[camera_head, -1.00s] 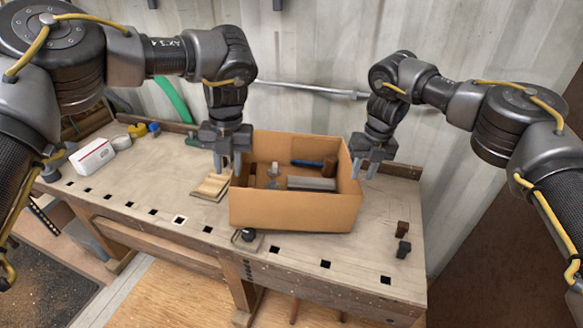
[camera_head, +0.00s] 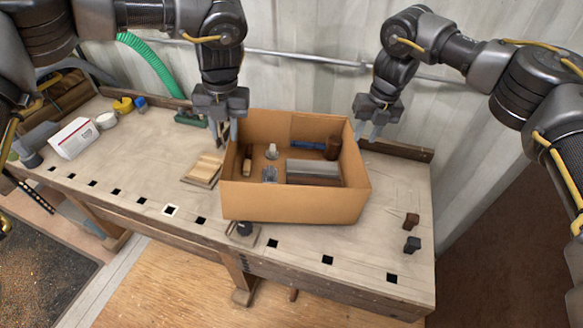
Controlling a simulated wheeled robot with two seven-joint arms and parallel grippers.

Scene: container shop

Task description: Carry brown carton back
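The brown carton (camera_head: 292,203) is an open-topped box standing upright on the workbench. It holds several tools, including a grey metal block (camera_head: 314,170) and a mallet with a brown head (camera_head: 333,147) and blue handle. My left gripper (camera_head: 226,138) points down at the carton's left rim near the back corner, its fingers apart. My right gripper (camera_head: 368,131) points down at the right rim near the back, its fingers also apart. Neither is visibly closed on the carton. I cannot tell whether the fingers touch or straddle its walls.
Two small dark pieces (camera_head: 411,231) lie at the right. A white box (camera_head: 73,138) stands far left. A corrugated wall rises behind.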

